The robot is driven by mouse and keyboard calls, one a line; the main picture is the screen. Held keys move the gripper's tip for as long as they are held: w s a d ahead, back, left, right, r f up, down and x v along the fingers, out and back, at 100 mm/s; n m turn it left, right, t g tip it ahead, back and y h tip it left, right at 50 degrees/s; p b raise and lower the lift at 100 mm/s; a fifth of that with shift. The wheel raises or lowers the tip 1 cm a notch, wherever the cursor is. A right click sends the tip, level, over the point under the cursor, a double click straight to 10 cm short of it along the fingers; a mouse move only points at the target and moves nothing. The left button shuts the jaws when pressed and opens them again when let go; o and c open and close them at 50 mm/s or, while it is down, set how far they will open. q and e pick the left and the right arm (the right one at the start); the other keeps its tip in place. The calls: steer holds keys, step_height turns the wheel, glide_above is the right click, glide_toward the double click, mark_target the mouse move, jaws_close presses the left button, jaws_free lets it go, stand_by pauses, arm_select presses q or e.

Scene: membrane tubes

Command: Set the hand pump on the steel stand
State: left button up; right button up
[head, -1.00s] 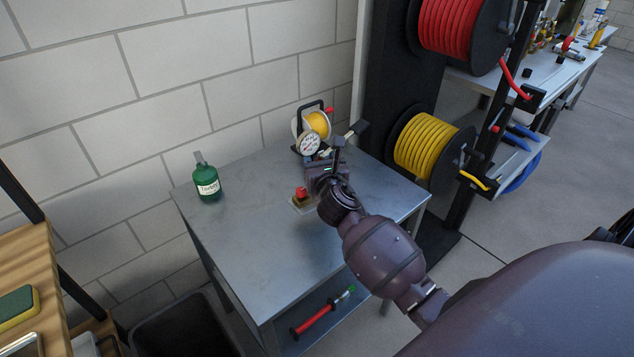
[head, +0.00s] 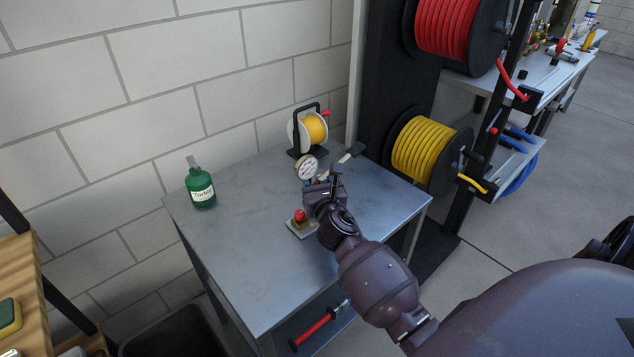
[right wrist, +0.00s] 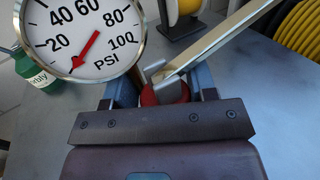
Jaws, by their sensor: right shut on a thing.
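The hand pump has a round white PSI gauge (head: 306,167), a long lever and a pale base plate with a brass and red fitting (head: 300,220). My right gripper (head: 322,186) is shut on it and hides much of its body. In the right wrist view the gauge (right wrist: 82,32) is at upper left, the lever slants to upper right, and a red part sits between the fingers (right wrist: 172,95). The steel stand (head: 250,245) is a grey table with a lower shelf. The pump is over its top; I cannot tell whether the base touches. My left gripper is not in view.
A green bottle (head: 201,187) stands at the stand's left. A yellow reel (head: 313,130) stands at its back. A rack with a yellow hose reel (head: 425,153) is close on the right. A red tool (head: 315,328) lies on the lower shelf. The stand's front left is clear.

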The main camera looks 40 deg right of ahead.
steer(key=o, duration=1.4)
steer(key=shift+f, duration=0.1)
steer(key=shift+o, duration=0.2)
steer(key=shift+s, duration=0.1)
steer(key=v, duration=1.1)
steer(key=shift+s+a+p, duration=0.2)
steer(key=shift+s+p, duration=0.15)
